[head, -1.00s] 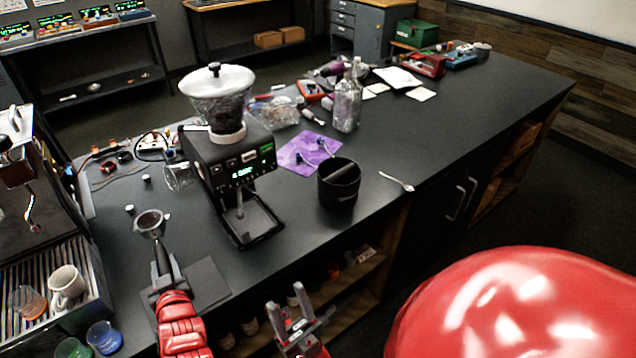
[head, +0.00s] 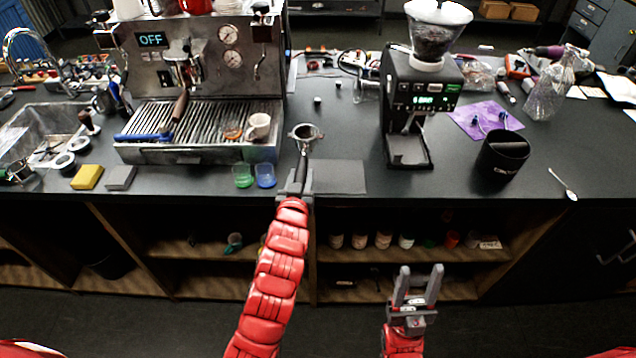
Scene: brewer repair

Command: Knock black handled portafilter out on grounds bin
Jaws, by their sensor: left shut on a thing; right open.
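The black handled portafilter (head: 306,133) is held by its handle in my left gripper (head: 297,184), which is shut on it. Its metal basket points away from me over the counter, left of the grey mat; what is in the basket is too small to tell. The grounds bin (head: 501,157) is a black cylinder with a bar across its top, standing on the counter to the right of the grinder. My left gripper is well to the left of the bin. My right gripper (head: 418,283) is open and empty, in front of the counter and below its top.
The grinder (head: 418,95) stands between the portafilter and the bin. The espresso machine (head: 200,80) is at the left, with a white cup (head: 258,126) on its tray. Green (head: 242,177) and blue (head: 265,176) glasses stand near my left gripper. A spoon (head: 563,185) lies right of the bin.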

